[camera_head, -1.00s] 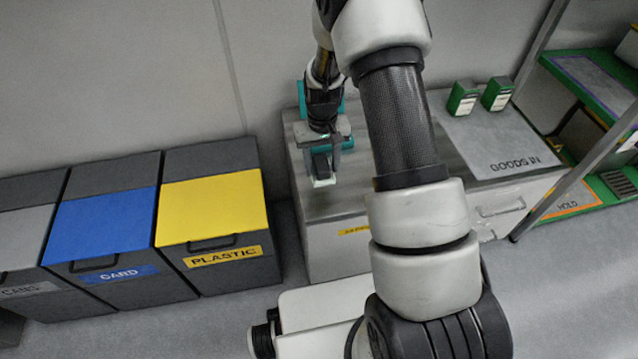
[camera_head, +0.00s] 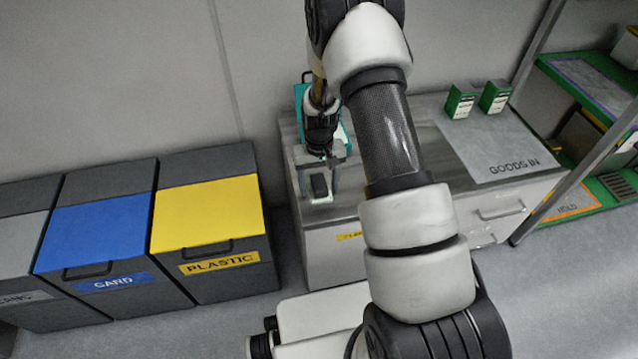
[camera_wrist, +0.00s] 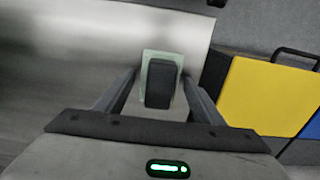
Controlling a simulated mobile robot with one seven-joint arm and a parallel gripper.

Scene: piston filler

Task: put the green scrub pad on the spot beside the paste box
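The green scrub pad (camera_wrist: 147,68) is a pale green square under a dark block (camera_wrist: 161,84) in the wrist view. In the head view the dark block (camera_head: 319,186) shows near the front left of the counter, with a pale edge around it. I cannot make out the spot or identify the paste box; my arm hides part of the counter.
The grey counter (camera_head: 295,160) carries a teal object (camera_head: 302,95) behind my gripper. A GOODS IN mat (camera_head: 500,150) holds two green-and-white boxes (camera_head: 460,100) at right. A yellow-lidded PLASTIC bin (camera_head: 207,215) and blue-lidded CARD bin (camera_head: 95,235) stand left. A green shelf rack (camera_head: 590,85) stands at far right.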

